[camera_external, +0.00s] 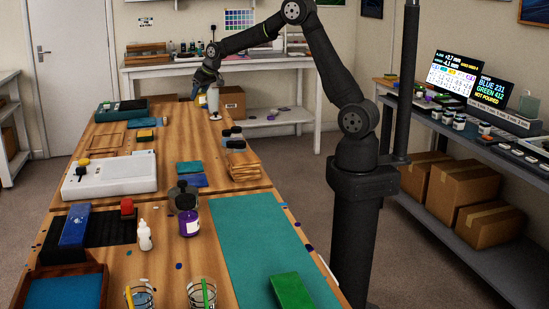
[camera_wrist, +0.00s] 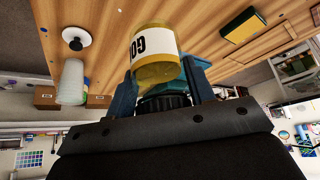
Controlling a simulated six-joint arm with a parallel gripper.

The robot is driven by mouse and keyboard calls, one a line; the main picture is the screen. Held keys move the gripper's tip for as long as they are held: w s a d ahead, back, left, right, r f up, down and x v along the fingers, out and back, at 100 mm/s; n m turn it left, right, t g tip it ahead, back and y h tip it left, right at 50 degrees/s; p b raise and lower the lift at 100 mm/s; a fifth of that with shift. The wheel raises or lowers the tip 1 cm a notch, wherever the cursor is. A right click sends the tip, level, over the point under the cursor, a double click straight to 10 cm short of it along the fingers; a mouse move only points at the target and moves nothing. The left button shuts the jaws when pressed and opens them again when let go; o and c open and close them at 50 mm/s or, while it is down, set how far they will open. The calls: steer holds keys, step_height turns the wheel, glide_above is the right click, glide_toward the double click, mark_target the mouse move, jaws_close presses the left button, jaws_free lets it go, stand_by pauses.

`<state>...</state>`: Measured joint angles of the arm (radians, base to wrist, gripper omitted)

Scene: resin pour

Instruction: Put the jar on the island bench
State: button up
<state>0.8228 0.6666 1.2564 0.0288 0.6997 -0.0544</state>
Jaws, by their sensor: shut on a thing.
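My gripper (camera_external: 207,78) is over the far end of the long wooden island bench (camera_external: 172,150). In the wrist view my gripper (camera_wrist: 160,88) is shut on a jar (camera_wrist: 154,58) with yellow contents and a white label on which "GO" shows. The jar sits between the two blue fingers. The bench wood (camera_wrist: 190,14) shows beyond it. In the external view the jar is small and partly hidden by the gripper. I cannot tell how far its base is from the bench top.
Dark-lidded jars and stacked wooden pieces (camera_external: 244,166) line the right edge. A white device (camera_external: 110,176) and wooden frames (camera_external: 105,135) lie left. Bare wood shows between them.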

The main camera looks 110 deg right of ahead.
steer(key=r, duration=0.4)
steer(key=shift+w+a+r, duration=0.4)
steer(key=w+a+n+t+y, duration=0.15)
steer(key=w+a+n, duration=0.25)
steer(key=w+a, duration=1.05)
steer(key=w+a+n+y, duration=0.2)
steer(key=w+a+n, duration=0.15)
steer(key=a, duration=1.25)
steer(key=w+a+n+y, duration=0.15)
steer(key=w+a, duration=0.35)
steer(key=a, duration=1.1)
steer(key=s+a+n+g+y, duration=0.1)
steer(key=s+a+n, duration=0.25)
steer(key=a, duration=1.15)
steer(key=s+a+n+y, duration=0.1)
steer(key=s+a+n, duration=0.25)
steer(key=a, duration=1.25)
steer(key=s+a+n+g+y, duration=0.15)
steer(key=s+a, duration=0.25)
steer(key=a, duration=1.1)
steer(key=shift+n+t, duration=0.25)
steer(key=shift+t, duration=0.25)
steer(key=shift+s+a+f, duration=0.1)
steer(key=shift+f, duration=3.85)
steer(key=shift+s+a+f, duration=0.1)
steer(key=shift+f, duration=3.85)
steer(key=shift+f, duration=0.15)
